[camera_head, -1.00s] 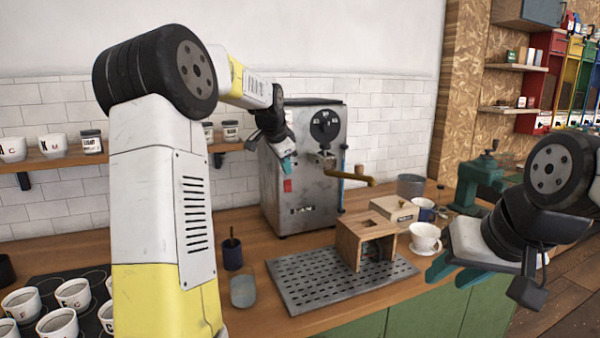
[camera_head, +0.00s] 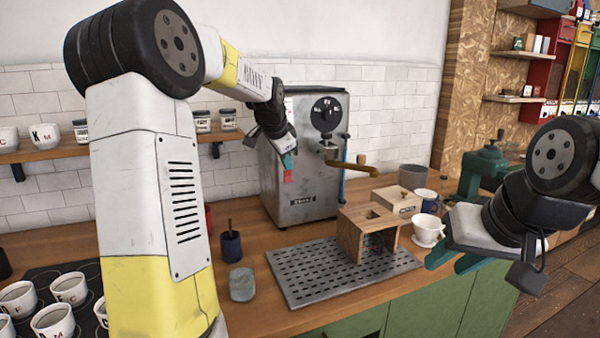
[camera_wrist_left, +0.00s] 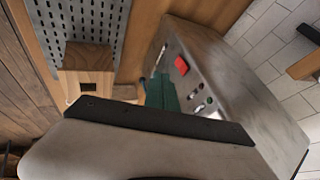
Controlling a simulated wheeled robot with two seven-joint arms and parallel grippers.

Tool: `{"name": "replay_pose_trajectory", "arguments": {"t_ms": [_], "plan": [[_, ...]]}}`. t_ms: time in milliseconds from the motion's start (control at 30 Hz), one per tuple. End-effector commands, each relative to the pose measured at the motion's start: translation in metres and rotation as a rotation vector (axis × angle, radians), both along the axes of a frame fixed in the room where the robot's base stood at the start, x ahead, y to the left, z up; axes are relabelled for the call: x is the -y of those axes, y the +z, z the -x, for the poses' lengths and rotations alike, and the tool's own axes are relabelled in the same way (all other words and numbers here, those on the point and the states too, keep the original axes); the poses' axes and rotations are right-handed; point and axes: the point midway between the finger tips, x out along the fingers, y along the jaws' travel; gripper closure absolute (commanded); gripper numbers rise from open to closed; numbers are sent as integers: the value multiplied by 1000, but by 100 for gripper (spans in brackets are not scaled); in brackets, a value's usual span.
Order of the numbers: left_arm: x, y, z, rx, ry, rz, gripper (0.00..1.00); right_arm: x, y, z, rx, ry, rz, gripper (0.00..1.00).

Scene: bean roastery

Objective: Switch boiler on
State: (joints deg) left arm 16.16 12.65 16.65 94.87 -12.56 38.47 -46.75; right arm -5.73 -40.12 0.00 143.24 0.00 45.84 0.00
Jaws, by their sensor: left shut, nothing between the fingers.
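The boiler (camera_head: 315,195) is a grey metal machine with a black round dial (camera_head: 325,114) on its upper front. A red switch (camera_head: 287,176) is on its left front area and also shows in the left wrist view (camera_wrist_left: 181,66). I cannot tell its on or off position. My left gripper (camera_head: 289,161) is shut and empty, its teal fingertips just above the red switch in the head view. In the left wrist view the teal fingers (camera_wrist_left: 160,92) are beside the switch; contact cannot be told. My right gripper (camera_head: 450,258) is open and empty in front of the counter.
A perforated metal tray (camera_head: 300,275) bears a wooden box stand (camera_head: 352,236) in front of the boiler. A brass-coloured handle (camera_head: 352,166) juts out from the boiler's front. A dark cup (camera_head: 231,246) and white cups (camera_head: 70,287) stand left. A white dripper (camera_head: 428,228) stands right.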

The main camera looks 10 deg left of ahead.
Motion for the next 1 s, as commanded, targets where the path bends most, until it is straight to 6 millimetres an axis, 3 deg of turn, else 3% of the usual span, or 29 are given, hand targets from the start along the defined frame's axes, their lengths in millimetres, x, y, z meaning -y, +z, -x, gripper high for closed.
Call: {"name": "replay_pose_trajectory", "arguments": {"t_ms": [500,733,1000], "plan": [[6,-81,-56,-2,-2,1,100,0,0,0,0,0,0,64],[-13,-83,-82,1,0,1,100,0,0,0,0,0,0,64],[-18,-83,-88,-1,-1,0,100,0,0,0,0,0,0,64]]}}
